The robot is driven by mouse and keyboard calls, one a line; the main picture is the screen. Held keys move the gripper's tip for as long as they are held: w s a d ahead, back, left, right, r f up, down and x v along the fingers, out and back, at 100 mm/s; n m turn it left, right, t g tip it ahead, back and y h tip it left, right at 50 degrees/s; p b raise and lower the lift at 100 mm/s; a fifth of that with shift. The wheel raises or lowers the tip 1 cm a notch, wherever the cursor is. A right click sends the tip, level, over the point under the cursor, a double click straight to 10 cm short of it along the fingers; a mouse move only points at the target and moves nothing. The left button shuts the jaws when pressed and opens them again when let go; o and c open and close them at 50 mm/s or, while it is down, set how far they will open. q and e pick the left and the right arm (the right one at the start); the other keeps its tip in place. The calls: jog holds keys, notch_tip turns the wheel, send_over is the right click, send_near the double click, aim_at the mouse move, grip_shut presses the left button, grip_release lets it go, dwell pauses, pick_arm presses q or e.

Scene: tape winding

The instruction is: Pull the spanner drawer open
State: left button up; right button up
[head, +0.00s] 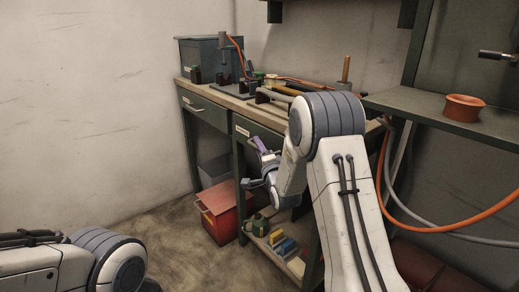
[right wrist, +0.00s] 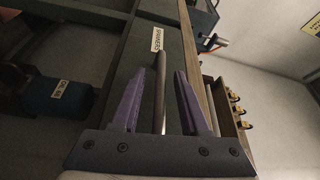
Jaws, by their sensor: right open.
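The spanner drawer (right wrist: 172,62) has a dark green front with a white "SPANNERS" label (right wrist: 155,39) in the right wrist view. It also shows under the bench top in the head view (head: 250,127), partly hidden by my right arm, and looks closed. Its grey bar handle (right wrist: 160,90) lies between the two purple fingers of my right gripper (right wrist: 159,75), with a gap on both sides. My right gripper, also in the head view (head: 259,160), is open in front of the drawer. My left arm shows at the lower left; its gripper is out of view.
Another drawer (head: 205,109) is left of it in the same bench. A red bin (head: 220,212) stands below. Coloured items lie on the low shelf (head: 293,265). A green side shelf (head: 440,112) holds a terracotta pot (head: 462,107). An orange hose hangs at right. The floor at left is clear.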

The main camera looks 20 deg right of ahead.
grip_shut()
dwell(1.3)
